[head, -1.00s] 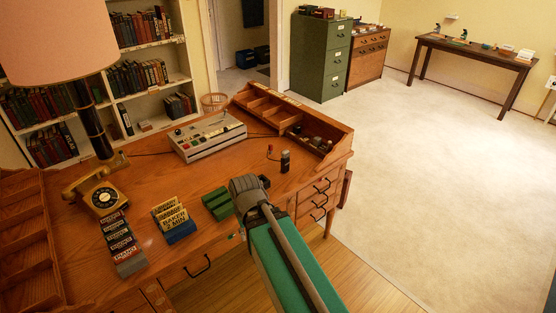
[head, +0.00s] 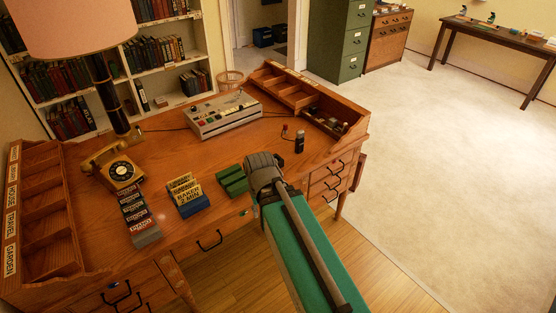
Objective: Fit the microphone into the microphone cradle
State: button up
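A small dark upright cylinder (head: 299,142) stands on the right part of the wooden desk (head: 165,145). It may be the microphone, but it is too small to tell. A small red-tipped item (head: 284,131) stands just behind and left of it. I cannot make out which thing is the microphone cradle. My gripper (head: 264,172) is over the desk's front edge, left of and nearer than the dark cylinder, and apart from it. It is seen from behind, its fingers are mostly hidden, and I see nothing held in it.
A grey recorder (head: 222,113) stands at the back. Green blocks (head: 231,181), blue card holder (head: 194,206), labelled tape stack (head: 139,218) and telephone (head: 117,168) stand left of my gripper. Pigeonhole units (head: 320,112) border the right side. Open floor (head: 440,170) lies right.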

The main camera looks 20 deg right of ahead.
aim_at(280, 162)
jog(key=k, duration=0.65)
jog(key=z, duration=0.15)
jog(key=i, duration=1.25)
jog(key=z, duration=0.55)
